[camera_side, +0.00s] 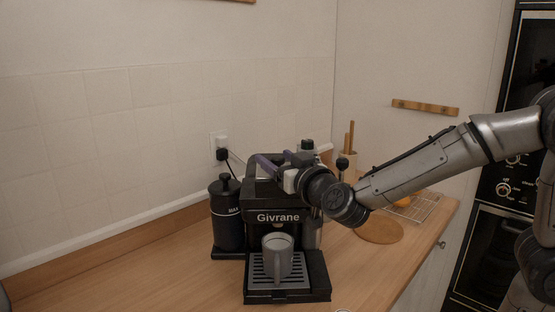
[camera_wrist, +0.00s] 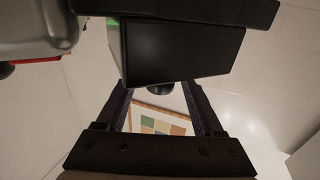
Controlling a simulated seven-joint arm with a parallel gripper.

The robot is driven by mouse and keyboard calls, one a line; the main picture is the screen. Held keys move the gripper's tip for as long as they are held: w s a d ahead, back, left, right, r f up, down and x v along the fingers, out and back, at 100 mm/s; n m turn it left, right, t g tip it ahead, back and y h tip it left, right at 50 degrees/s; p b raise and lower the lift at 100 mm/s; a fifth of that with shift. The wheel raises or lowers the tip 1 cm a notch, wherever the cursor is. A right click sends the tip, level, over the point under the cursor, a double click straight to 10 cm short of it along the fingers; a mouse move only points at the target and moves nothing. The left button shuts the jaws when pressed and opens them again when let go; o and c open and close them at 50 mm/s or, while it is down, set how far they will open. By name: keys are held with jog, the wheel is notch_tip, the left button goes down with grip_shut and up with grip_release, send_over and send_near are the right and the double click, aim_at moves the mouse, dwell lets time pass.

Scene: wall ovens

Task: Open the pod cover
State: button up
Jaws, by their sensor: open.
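The black coffee machine labelled Givrane (camera_side: 278,217) stands on the wooden counter in the side view. Its top, where a pod cover would be, is largely hidden behind my gripper and wrist, so I cannot tell the cover's position. My gripper (camera_side: 272,157) is at the machine's top, with its purplish fingers apart and pointing left and away. In the wrist view, my gripper (camera_wrist: 158,88) shows two separated fingers with nothing clearly held between them. A dark block (camera_wrist: 178,52) lies just beyond the fingertips; I cannot tell which part it is, or whether they touch it.
A grey mug (camera_side: 277,256) stands on the machine's drip tray (camera_side: 262,283). A black canister (camera_side: 227,215) is close to the machine's left. A round wooden board (camera_side: 380,230) and wire rack (camera_side: 420,207) lie to the right. The counter's left part is clear.

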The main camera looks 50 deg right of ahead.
grip_shut()
dwell(0.4)
dwell(1.1)
